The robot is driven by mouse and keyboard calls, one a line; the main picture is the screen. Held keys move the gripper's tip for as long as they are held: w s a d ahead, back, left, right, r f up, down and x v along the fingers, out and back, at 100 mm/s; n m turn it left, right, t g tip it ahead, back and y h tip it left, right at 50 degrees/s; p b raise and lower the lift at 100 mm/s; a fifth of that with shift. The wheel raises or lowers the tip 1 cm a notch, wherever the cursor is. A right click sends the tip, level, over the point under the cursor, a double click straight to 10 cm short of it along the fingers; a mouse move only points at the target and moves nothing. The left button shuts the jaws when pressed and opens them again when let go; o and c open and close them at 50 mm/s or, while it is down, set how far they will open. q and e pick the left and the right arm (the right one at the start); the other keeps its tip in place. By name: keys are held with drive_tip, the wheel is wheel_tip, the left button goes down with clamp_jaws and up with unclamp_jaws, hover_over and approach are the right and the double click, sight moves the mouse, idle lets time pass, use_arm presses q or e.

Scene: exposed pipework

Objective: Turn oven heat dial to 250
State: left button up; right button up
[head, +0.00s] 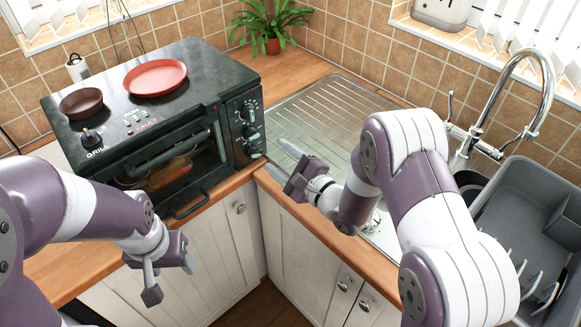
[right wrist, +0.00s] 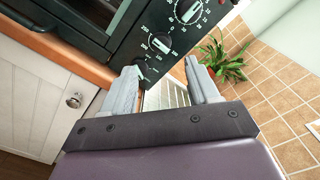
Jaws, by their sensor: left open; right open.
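The black toaster oven (head: 130,150) stands on the wooden counter. Its control panel (head: 236,135) has three dials in a column: a top dial (right wrist: 187,10), a middle dial (right wrist: 160,43) and a bottom dial (right wrist: 140,65). Numbers ring them, but I cannot tell surely which is the heat dial or its setting. My right gripper (head: 281,162) is open and empty, just right of the panel; in the right wrist view (right wrist: 163,85) one finger overlaps the bottom dial's edge; contact is unclear. My left gripper (head: 170,278) is open and empty, low before the cabinets.
A red plate (head: 155,78) and a brown dish (head: 81,103) sit on the oven top. The steel sink drainer (head: 330,110) lies right of the oven, with a tap (head: 540,75) and grey dish rack (head: 540,215) beyond. A potted plant (head: 270,25) stands behind.

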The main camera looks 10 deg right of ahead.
drive_tip(key=v, duration=0.4)
drive_tip(key=shift+s+d, duration=0.15)
drive_tip(key=shift+s, duration=0.15)
